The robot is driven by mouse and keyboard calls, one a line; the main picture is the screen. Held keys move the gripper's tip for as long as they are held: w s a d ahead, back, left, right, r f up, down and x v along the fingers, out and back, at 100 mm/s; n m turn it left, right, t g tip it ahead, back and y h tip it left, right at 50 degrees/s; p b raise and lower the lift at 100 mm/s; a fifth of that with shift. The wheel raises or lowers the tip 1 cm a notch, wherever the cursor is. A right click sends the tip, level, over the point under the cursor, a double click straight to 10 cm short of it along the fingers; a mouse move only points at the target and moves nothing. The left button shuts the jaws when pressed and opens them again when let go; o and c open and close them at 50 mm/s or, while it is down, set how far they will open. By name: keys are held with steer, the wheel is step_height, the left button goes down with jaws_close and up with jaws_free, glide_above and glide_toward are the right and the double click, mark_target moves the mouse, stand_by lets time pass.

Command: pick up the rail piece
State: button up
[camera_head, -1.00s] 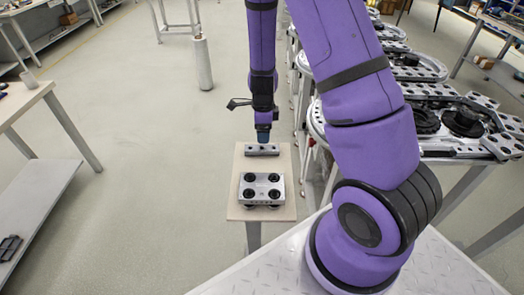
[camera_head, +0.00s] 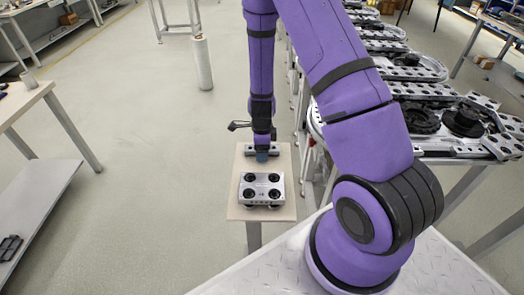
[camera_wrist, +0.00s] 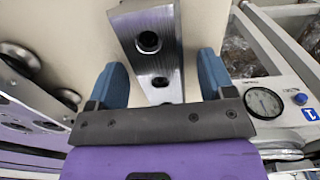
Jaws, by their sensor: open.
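The rail piece (camera_head: 248,150) is a short silver bar with dark holes. It lies at the far end of a small pale table, partly hidden behind my gripper in the head view. In the wrist view the rail piece (camera_wrist: 162,60) runs up the picture between my blue fingers, with a gap on each side. My gripper (camera_head: 262,157) points down at the bar, and it also shows in the wrist view (camera_wrist: 162,82). It is open and holds nothing. I cannot tell the exact height of the fingertips against the bar.
A silver carriage with black wheels (camera_head: 261,177) sits on the pale table (camera_head: 282,213), just nearer than the rail piece. A bench with ring tracks (camera_head: 440,130) stands close on the right. A white roll (camera_head: 202,65) stands behind on the left.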

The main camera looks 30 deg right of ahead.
steer(key=shift+c, duration=0.3)
jaws_close()
